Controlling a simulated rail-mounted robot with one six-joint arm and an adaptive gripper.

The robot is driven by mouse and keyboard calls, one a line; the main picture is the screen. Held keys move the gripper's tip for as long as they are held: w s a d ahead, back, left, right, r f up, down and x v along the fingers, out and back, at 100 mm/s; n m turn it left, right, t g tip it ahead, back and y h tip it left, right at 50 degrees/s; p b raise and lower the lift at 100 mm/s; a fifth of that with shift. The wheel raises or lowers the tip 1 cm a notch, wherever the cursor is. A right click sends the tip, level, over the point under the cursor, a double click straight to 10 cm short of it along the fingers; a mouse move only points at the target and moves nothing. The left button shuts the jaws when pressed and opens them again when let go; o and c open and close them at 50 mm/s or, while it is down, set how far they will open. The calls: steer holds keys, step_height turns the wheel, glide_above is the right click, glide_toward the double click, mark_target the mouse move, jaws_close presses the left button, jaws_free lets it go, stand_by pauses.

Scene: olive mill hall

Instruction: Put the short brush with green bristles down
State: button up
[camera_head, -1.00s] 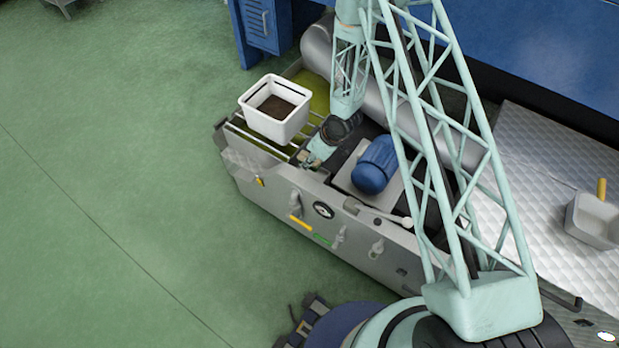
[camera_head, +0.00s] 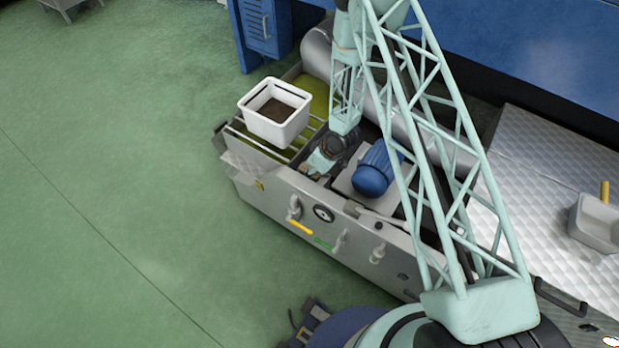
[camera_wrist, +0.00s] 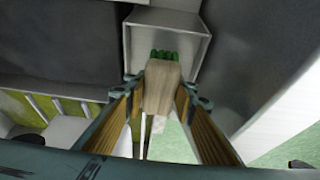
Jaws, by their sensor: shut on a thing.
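In the wrist view, the short brush (camera_wrist: 161,88) has a pale wooden body and green bristles (camera_wrist: 165,55) at its far end. My gripper (camera_wrist: 160,92) is shut on the wooden body, with one finger on each side. The bristles point away from me, toward a pale grey box-like recess (camera_wrist: 190,50). I cannot tell whether the brush touches it. In the head view, my gripper (camera_head: 319,163) is low over the grey machine (camera_head: 340,235), between the white bin and the blue motor. The brush cannot be made out there.
A white bin (camera_head: 255,122) with dark contents sits on rails at the machine's left end. A blue motor (camera_head: 372,178) stands close to the right of my gripper. A grey tray (camera_head: 592,232) lies on the ribbed metal top at right. Green floor lies open at left.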

steer(key=shift+f, duration=0.1)
steer(key=shift+f+b, duration=0.45)
steer(key=shift+f, duration=1.35)
steer(key=shift+f, duration=0.1)
steer(key=o, duration=0.9)
steer(key=shift+p+v, duration=1.15)
steer(key=shift+v, duration=4.95)
steer(key=shift+w, duration=0.1)
